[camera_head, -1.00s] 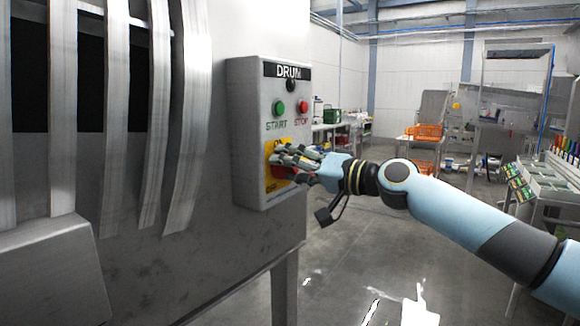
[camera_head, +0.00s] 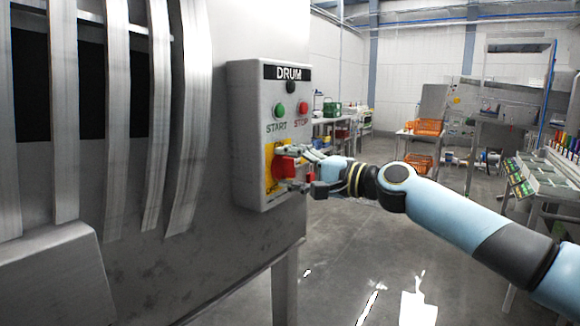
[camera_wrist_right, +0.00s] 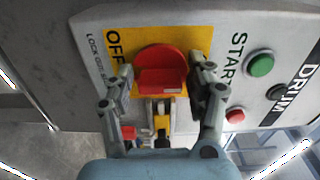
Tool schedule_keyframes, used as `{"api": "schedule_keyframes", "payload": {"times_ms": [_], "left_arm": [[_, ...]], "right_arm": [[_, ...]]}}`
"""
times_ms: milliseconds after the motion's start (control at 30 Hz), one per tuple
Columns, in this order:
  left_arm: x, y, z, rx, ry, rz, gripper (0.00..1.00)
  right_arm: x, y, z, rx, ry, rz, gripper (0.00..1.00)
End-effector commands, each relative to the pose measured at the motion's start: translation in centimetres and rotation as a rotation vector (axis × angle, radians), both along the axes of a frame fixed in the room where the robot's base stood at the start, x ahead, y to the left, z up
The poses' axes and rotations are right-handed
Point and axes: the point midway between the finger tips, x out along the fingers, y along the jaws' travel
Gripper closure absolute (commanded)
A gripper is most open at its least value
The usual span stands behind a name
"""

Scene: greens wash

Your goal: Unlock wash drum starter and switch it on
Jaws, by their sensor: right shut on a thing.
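The grey drum starter box (camera_head: 246,135) is on the side of the large metal drum machine. Its yellow plate (camera_head: 271,183) carries a red rotary switch knob (camera_head: 285,165). In the wrist view the red knob (camera_wrist_right: 160,66) sits on the yellow plate (camera_wrist_right: 200,38) beside the word OFF. My right gripper (camera_wrist_right: 160,88) is shut on the knob, one finger on each side; in the head view its fingers are above and below it. A small red piece (camera_wrist_right: 128,132) shows near the left finger; I cannot tell what it is. My left gripper is out of view.
A green START button (camera_head: 279,110) and a red STOP button (camera_head: 303,108) are above the switch, with a black knob (camera_head: 291,87) higher up. Orange crates (camera_head: 428,127) and a bench with bottles (camera_head: 548,165) stand at the right. The floor between is open.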

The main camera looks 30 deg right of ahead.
Motion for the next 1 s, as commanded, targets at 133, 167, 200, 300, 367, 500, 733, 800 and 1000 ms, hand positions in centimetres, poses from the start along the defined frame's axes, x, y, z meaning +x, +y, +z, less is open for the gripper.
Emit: {"api": "schedule_keyframes", "payload": {"times_ms": [133,167,200,300,367,500,733,800,1000], "left_arm": [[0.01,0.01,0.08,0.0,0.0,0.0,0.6],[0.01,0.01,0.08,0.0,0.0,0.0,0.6],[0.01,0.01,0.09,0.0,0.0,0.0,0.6],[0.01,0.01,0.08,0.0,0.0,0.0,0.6],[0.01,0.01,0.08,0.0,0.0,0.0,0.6],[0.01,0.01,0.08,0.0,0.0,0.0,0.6],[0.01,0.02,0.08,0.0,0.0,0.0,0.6],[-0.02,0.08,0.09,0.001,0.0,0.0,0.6],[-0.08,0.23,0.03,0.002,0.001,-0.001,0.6]], "right_arm": [[0.03,-0.07,0.02,0.016,0.006,-0.003,0.77],[0.03,-0.07,0.02,0.018,0.006,-0.003,0.77],[0.03,-0.07,0.01,0.02,0.007,-0.003,0.77],[0.03,-0.07,0.0,0.022,0.008,-0.002,0.77],[0.03,-0.07,-0.01,0.022,0.008,-0.002,0.77],[0.03,-0.07,-0.01,0.021,0.009,-0.002,0.77],[0.02,-0.05,-0.01,0.02,0.008,-0.001,0.38],[0.02,-0.04,-0.01,0.019,0.008,-0.001,0.38],[0.01,-0.02,-0.03,0.013,0.005,-0.001,0.38]]}}
